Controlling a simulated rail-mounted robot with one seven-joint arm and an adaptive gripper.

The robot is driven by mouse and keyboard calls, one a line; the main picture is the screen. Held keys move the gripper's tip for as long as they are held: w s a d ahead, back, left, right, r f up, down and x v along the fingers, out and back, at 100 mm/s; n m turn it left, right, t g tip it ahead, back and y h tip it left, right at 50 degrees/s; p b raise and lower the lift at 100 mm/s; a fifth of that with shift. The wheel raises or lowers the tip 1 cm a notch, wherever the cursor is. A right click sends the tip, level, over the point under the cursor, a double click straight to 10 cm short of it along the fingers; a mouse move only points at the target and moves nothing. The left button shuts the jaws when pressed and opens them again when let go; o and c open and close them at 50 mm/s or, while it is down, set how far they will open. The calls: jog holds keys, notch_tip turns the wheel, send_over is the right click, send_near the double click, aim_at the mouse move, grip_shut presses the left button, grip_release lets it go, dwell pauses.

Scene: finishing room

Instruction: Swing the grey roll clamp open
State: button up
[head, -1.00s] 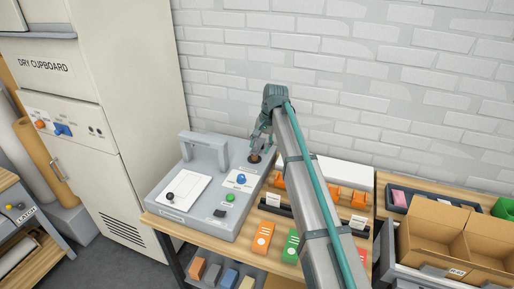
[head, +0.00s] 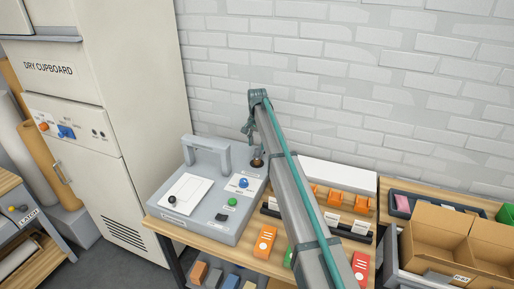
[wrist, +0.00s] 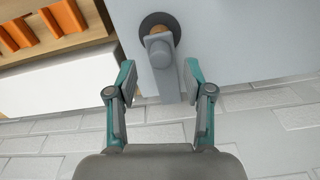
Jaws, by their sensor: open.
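A grey lever-like part, apparently the roll clamp (wrist: 160,55), shows in the wrist view. It has a rounded knob end over a dark round disc with a copper-brown centre, and a flat bar running toward my gripper. In the head view the dark disc (head: 257,163) is at the back right corner of the grey machine (head: 220,222); the bar is hard to make out there. My gripper (wrist: 160,76) is open, with one finger on each side of the bar and visible gaps at both sides. In the head view my gripper (head: 248,128) is above the disc, small and partly merged with my arm.
The machine carries a grey arched handle (head: 207,148), a white plate (head: 186,193), a blue knob (head: 243,183) and a green button (head: 232,202). Orange blocks (head: 335,198) and a long white box (head: 338,174) lie to the right. A brick wall (head: 330,90) stands close behind.

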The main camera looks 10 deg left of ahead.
jog(key=shift+f+p, duration=0.45)
jog(key=shift+f, duration=1.4)
jog(key=shift+c, duration=0.4)
grip_shut()
